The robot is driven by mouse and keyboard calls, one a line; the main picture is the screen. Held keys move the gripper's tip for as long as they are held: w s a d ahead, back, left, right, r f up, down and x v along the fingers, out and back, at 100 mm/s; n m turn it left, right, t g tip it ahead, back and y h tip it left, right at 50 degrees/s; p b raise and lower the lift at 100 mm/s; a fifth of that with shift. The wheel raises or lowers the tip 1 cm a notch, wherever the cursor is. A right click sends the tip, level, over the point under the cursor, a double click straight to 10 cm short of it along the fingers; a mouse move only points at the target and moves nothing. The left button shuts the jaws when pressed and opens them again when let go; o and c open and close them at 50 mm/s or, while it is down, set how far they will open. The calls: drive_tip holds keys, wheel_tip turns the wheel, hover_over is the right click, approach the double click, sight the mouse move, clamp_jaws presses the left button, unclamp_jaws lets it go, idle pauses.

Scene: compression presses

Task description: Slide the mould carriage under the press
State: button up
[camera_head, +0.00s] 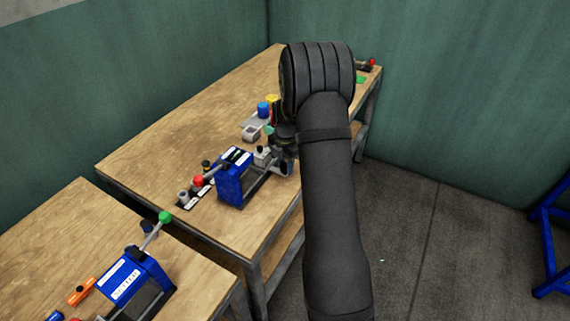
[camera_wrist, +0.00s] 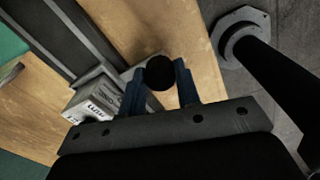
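The press (camera_head: 232,180) is a blue frame with a red-knobbed lever (camera_head: 198,181), on the middle bench. The mould carriage (camera_head: 263,157) is a small grey block at the right end of the press's rails, out from under the frame. In the wrist view the carriage (camera_wrist: 93,102) is pale grey with a printed label, beside the dark rails (camera_wrist: 62,35). My gripper (camera_wrist: 160,78) has its two blue fingers on either side of a round black knob (camera_wrist: 160,71), apparently touching it. In the head view my arm hides most of the gripper and the knob.
A second blue press (camera_head: 135,280) with a green-knobbed lever stands on the nearer bench (camera_head: 50,235). Bare wood (camera_head: 160,150) lies left of the press.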

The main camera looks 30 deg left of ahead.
clamp_jaws()
drive_tip(key=shift+s, duration=2.1)
drive_tip(key=o, duration=0.8)
unclamp_jaws()
wheel_tip(320, 180, up, 18)
drive_tip(key=shift+f, duration=0.25)
